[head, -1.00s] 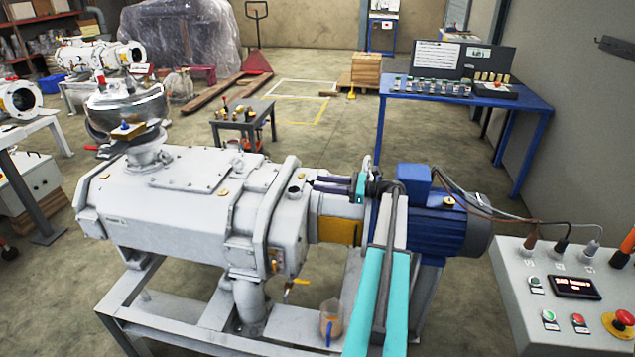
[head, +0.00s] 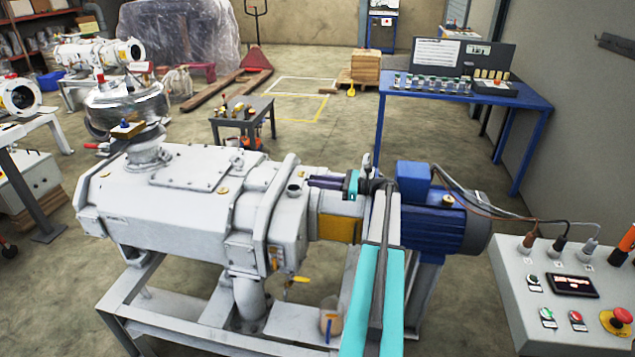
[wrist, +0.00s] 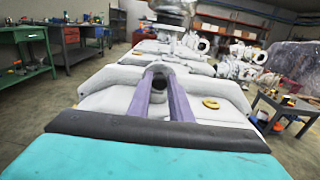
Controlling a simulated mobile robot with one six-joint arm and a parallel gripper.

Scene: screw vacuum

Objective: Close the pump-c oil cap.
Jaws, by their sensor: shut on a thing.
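The grey pump (head: 185,205) on its metal frame fills the middle of the head view. A short round fitting with a dark top, which I take for the oil cap (head: 296,187), stands on the pump's right end section. My gripper (head: 309,183), with purple fingers, reaches it from the right. In the wrist view, the fingers of my gripper (wrist: 158,76) narrow towards each other on either side of the dark round oil cap (wrist: 158,84). The gripper is shut on it. The fingers partly hide the cap, so I cannot tell how it is seated.
A blue motor (head: 435,218) is right of the arm. A control panel (head: 560,290) with buttons stands at the lower right. A blue bench (head: 465,95) and a small grey table (head: 243,118) stand behind. A beaker (head: 331,322) sits low on the frame.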

